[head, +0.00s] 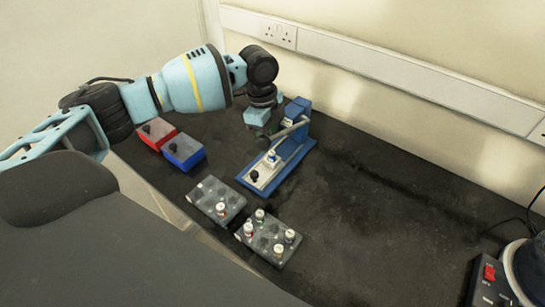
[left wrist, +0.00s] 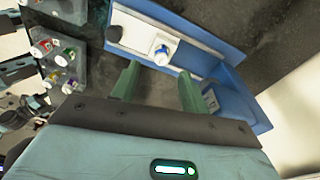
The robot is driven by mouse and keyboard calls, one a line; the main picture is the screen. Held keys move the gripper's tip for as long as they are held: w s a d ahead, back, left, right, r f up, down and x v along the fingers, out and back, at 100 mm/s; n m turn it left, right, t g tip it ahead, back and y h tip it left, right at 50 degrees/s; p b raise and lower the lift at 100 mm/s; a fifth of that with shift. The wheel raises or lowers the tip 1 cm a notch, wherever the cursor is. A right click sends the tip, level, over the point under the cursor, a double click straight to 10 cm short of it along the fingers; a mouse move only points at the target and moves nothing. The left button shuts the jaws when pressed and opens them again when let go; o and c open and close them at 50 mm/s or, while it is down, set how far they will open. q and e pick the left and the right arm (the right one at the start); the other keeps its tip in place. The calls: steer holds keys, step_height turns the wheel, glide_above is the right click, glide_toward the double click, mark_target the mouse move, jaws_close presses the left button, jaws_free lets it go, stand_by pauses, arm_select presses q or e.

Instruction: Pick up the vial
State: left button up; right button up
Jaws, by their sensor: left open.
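A vial (head: 272,157) with a blue and white cap stands on the pale plate of a blue fixture (head: 290,165). It also shows in the left wrist view (left wrist: 162,51), on the pale strip just beyond the fingertips. My left gripper (head: 263,140) is above the fixture, close to this vial. In the left wrist view its green fingers (left wrist: 159,78) are open with nothing between them, and the vial is ahead of the gap. More vials stand in two grey racks, a nearer rack (head: 268,240) and a farther rack (head: 216,201). My right gripper is not in view.
A red box (head: 158,134) and a blue box (head: 184,152) stand left of the fixture. The fixture has a lever arm (head: 290,130) near my gripper. A device with a red switch (head: 489,272) is at the right. The dark bench right of the fixture is clear.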

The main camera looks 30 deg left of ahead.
mark_target(272, 152)
arm_select(q)
steer(key=shift+w+d+f, duration=0.1)
steer(key=shift+d+f, duration=0.05)
steer(key=shift+f, duration=1.15)
steer(key=shift+d+f, duration=0.15)
steer(key=shift+f, duration=1.15)
jaws_close()
